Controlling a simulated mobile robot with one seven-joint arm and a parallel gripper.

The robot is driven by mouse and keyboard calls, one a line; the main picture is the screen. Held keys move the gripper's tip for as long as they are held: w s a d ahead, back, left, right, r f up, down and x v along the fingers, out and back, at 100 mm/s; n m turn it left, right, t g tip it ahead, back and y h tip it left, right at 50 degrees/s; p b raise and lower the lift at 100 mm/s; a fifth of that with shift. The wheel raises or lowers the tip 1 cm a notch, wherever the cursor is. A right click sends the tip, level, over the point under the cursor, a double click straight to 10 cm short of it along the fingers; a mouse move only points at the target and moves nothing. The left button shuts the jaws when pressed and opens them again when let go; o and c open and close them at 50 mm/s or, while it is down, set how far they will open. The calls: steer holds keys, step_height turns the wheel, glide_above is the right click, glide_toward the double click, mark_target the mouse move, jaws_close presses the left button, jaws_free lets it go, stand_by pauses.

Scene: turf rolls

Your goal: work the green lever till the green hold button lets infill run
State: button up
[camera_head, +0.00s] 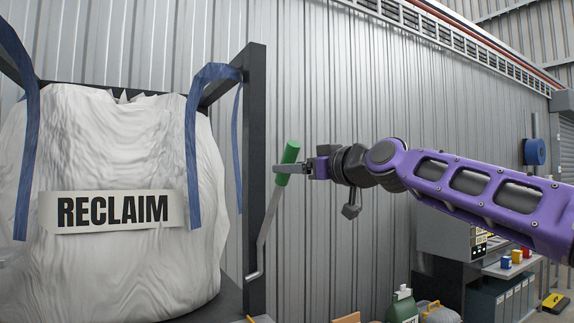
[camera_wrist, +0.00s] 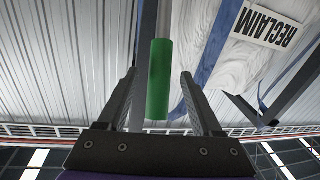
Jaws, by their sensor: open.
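The green lever grip (camera_head: 288,163) tops a bent grey metal rod (camera_head: 266,228) beside the dark frame post. My gripper (camera_head: 284,168) is at the grip, reaching in from the right. In the wrist view the green grip (camera_wrist: 159,80) stands between the two fingers of my gripper (camera_wrist: 158,85). Gaps show on both sides of the grip, so the fingers are open around it. I cannot make out a green hold button in either view.
A white bulk bag with a RECLAIM sign (camera_head: 112,211) hangs by blue straps in a dark frame (camera_head: 256,180) on the left. A corrugated wall (camera_head: 340,80) stands behind. A grey cabinet (camera_head: 440,240) and a shelf with small coloured boxes (camera_head: 516,256) are at the right.

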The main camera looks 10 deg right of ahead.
steer(key=shift+x, duration=1.35)
jaws_close()
stand_by(0.5)
